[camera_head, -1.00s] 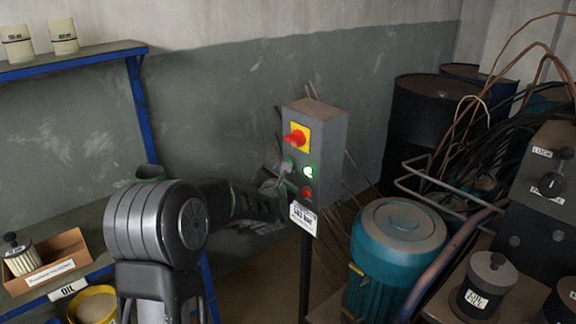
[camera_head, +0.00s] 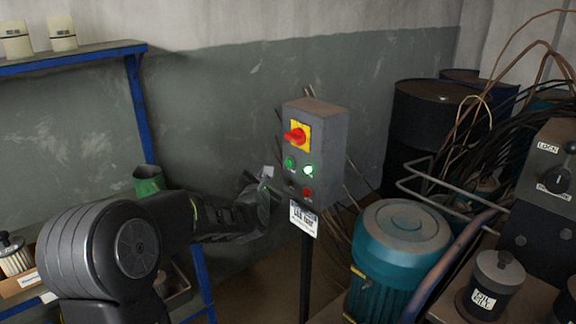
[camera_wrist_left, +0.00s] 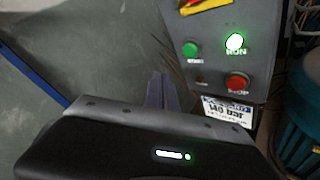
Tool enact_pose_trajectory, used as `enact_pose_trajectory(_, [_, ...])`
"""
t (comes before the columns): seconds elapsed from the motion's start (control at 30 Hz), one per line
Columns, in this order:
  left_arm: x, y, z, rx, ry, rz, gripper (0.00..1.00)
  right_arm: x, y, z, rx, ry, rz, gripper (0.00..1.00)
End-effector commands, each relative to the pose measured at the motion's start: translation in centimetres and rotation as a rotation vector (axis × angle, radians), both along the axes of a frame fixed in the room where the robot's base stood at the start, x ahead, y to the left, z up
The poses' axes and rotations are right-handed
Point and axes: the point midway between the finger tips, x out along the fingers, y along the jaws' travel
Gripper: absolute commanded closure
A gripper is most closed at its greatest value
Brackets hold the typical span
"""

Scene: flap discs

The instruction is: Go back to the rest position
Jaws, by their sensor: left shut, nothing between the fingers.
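My left gripper (camera_head: 268,178) is in front of the grey control box and to its left, apart from it in the head view. Its fingers are shut with nothing between them, and they also show in the left wrist view (camera_wrist_left: 162,92). The control box (camera_head: 318,160) carries a red and yellow rotary switch (camera_head: 297,136), a green button (camera_head: 289,163), a lit green RUN lamp (camera_head: 309,171) and a red button (camera_head: 307,192). In the left wrist view the lamp (camera_wrist_left: 235,42) glows brightly. My right gripper is not in view.
A blue shelf (camera_head: 75,58) with cans stands at the left. A teal motor (camera_head: 400,235) stands right of the box's post. Dark drums (camera_head: 432,122), cables and a machine with a LOCK switch (camera_head: 554,180) fill the right side.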

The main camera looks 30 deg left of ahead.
Motion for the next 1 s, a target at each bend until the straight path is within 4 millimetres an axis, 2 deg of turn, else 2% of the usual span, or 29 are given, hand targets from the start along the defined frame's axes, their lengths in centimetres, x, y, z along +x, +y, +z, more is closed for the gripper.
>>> enact_pose_trajectory(0.57, [0.0,0.0,0.0,0.003,0.002,-0.001,1.00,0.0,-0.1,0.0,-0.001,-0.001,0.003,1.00])
enact_pose_trajectory(0.77, [0.1,-0.2,-0.3,0.155,0.094,-0.035,1.00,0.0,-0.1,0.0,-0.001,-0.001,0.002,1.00])
enact_pose_trajectory(0.87, [0.0,-1.1,-1.4,0.333,0.217,-0.096,1.00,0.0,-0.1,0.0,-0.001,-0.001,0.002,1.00])
enact_pose_trajectory(0.97, [0.2,-4.3,-4.8,0.574,0.399,-0.236,1.00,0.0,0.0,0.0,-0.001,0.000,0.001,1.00])
enact_pose_trajectory(1.0, [0.2,-6.2,-7.0,0.685,0.486,-0.320,1.00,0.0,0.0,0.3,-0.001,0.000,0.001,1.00])
